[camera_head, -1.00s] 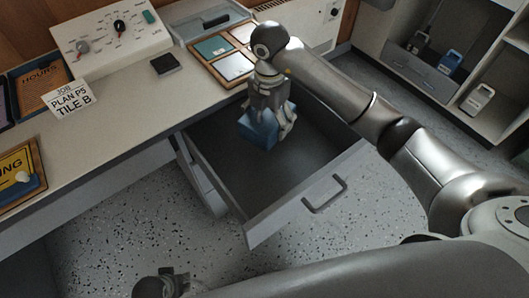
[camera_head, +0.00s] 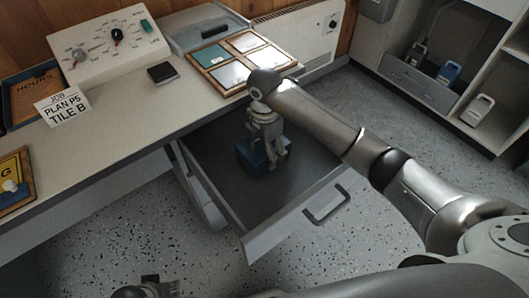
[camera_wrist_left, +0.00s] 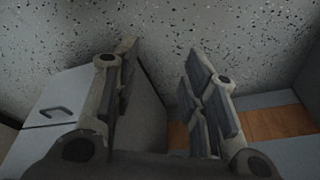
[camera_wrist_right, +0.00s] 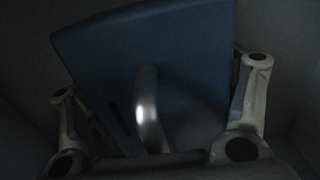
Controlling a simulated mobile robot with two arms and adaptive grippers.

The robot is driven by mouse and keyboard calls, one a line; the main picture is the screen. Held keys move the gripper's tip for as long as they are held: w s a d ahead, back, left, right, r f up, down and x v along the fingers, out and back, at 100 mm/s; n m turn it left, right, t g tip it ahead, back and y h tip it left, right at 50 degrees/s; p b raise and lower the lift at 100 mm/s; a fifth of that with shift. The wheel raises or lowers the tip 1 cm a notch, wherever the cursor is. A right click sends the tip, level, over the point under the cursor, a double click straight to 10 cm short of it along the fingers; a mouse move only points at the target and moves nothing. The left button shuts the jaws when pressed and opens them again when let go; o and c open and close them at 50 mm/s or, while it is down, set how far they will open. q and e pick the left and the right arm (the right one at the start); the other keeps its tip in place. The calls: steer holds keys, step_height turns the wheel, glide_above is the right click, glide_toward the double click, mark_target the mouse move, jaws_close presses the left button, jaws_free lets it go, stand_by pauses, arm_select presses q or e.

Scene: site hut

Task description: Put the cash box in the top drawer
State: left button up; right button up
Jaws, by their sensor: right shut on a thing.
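The blue cash box (camera_head: 246,156) is inside the pulled-out top drawer (camera_head: 290,224), toward its back near the desk. My right gripper (camera_head: 266,160) points down into the drawer and is shut on the cash box. In the right wrist view the box (camera_wrist_right: 190,45) lies between the fingers, with its shiny metal handle (camera_wrist_right: 149,112) facing the wrist. I cannot tell whether the box touches the drawer floor. My left gripper (camera_wrist_left: 160,68) is open and empty above the speckled floor; part of it shows at the bottom of the head view.
The drawer's front panel carries a handle (camera_head: 326,206). On the desk (camera_head: 110,135) above are a white control box (camera_head: 105,48), a small dark block (camera_head: 162,73), a framed tile board (camera_head: 240,62) and a sign (camera_head: 62,106). Shelves with padlock-like items stand at the right.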

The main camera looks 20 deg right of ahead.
arm_select(q)
steer(key=shift+r, duration=0.45)
arm_select(e)
steer(key=shift+f, duration=0.6)
arm_select(q)
steer(key=shift+r, duration=0.1)
arm_select(e)
steer(key=shift+f, duration=0.15)
steer(key=o, duration=1.5)
steer(key=shift+c, duration=0.2)
arm_select(q)
steer(key=shift+r, duration=0.15)
arm_select(e)
step_height(320, 180, up, 11)
steer(key=shift+f+p, duration=0.1)
steer(key=shift+p, duration=0.9)
arm_select(q)
step_height(320, 180, down, 9)
steer(key=s, duration=0.1)
steer(key=shift+s+r, duration=0.15)
steer(key=shift+s, duration=0.05)
arm_select(e)
steer(key=shift+r, duration=0.75)
